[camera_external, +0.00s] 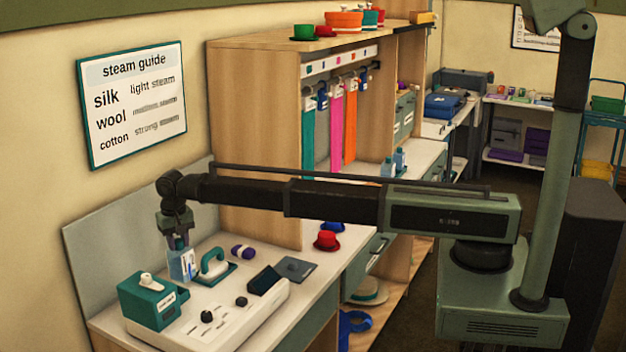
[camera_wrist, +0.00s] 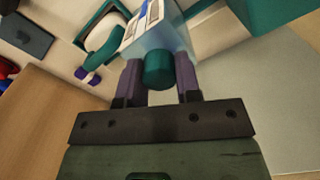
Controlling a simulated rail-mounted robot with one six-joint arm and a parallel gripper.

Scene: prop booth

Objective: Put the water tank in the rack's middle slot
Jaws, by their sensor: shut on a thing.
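The water tank (camera_external: 181,265) is a clear, light-blue container with a white label, between the teal box and the steam iron in the external view. In the wrist view the tank (camera_wrist: 165,38) shows its teal cap (camera_wrist: 158,71) between purple fingers. My gripper (camera_external: 178,243) points down from above and is shut on the tank at its cap. I cannot tell whether the tank's bottom touches the surface below. Two light-blue bottles (camera_external: 388,169) stand on the farther counter; I cannot make out a rack or its slots there.
A teal box (camera_external: 152,301) with a white knob stands left of the tank. A teal iron (camera_external: 213,264) is close on its right. The white console (camera_external: 235,318) lies in front. A wooden cabinet side (camera_external: 252,150) rises behind my arm. A red hat (camera_external: 327,240) sits farther right.

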